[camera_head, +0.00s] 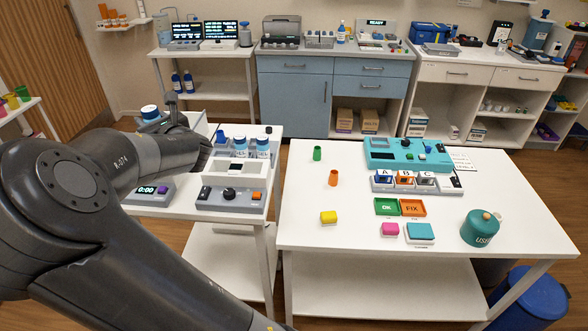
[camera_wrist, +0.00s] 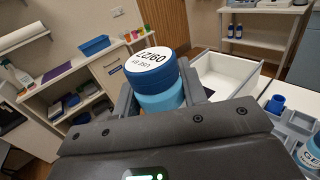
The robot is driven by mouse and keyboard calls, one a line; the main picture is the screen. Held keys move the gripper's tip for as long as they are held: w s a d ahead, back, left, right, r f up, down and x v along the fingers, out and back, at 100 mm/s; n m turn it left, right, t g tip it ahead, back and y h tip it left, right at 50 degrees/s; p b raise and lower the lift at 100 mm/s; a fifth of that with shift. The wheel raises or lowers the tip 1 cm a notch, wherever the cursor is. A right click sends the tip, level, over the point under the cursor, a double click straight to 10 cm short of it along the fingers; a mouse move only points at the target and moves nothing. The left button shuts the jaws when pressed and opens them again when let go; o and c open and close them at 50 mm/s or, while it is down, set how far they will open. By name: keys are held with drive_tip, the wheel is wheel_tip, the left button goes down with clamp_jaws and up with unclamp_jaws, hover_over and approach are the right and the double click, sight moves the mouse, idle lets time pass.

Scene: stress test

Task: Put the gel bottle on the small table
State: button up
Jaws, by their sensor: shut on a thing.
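My gripper (camera_wrist: 160,98) is shut on a blue bottle (camera_wrist: 157,76) with a white top printed with a use-by date. In the head view my gripper (camera_head: 168,108) and the held bottle (camera_head: 150,113) are above the back left of the narrow white table (camera_head: 258,216), partly hidden by my arm. Two similar bottles labelled GEL (camera_head: 240,146) stand in a rack on that table. The held bottle's side label does not show. I cannot tell which of the tables is the small table.
A wider white table (camera_head: 300,222) on the right bears a teal device (camera_head: 394,155), coloured blocks and a teal canister (camera_head: 481,228). A control box (camera_head: 231,200) sits on the narrow table. A white open box (camera_wrist: 226,76) is right of the bottle. A blue bin (camera_head: 541,298) stands at right.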

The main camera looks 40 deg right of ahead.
drive_tip(key=s+d+f+m+g+h, duration=0.1)
drive_tip(key=s+d+f+m+h, duration=0.3)
drive_tip(key=d, duration=0.8)
drive_tip(key=s+d+f+h, duration=0.2)
drive_tip(key=s+d, duration=0.4)
drive_tip(key=d, duration=0.5)
drive_tip(key=s+d+f+m+g+h, duration=0.1)
drive_tip(key=s+d+f+m+h, duration=0.3)
drive_tip(key=d, duration=0.8)
drive_tip(key=s+d+f+m+g+h, duration=0.1)
drive_tip(key=s+d+f+h, duration=0.3)
drive_tip(key=s, duration=0.6)
drive_tip(key=s+d+f+g+y, duration=0.1)
drive_tip(key=s+d, duration=0.6)
drive_tip(key=s, duration=0.2)
drive_tip(key=s+d+f+m+g+h, duration=0.1)
drive_tip(key=s+d+f+h, duration=0.3)
drive_tip(key=s, duration=0.6)
drive_tip(key=shift+w+d+f+y, duration=0.1)
drive_tip(key=shift+w+f+y, duration=0.3)
drive_tip(key=shift+w+f, duration=1.35)
drive_tip(key=shift+w+d+f+y, duration=0.1)
drive_tip(key=shift+w+f+y, duration=0.3)
drive_tip(key=shift+w+f, duration=1.35)
drive_tip(key=shift+w+f+y, duration=0.4)
drive_tip(key=shift+w+f, duration=0.9)
drive_tip(key=shift+w, duration=0.8)
drive_tip(key=o, duration=1.1)
drive_tip(key=shift+f, duration=0.15)
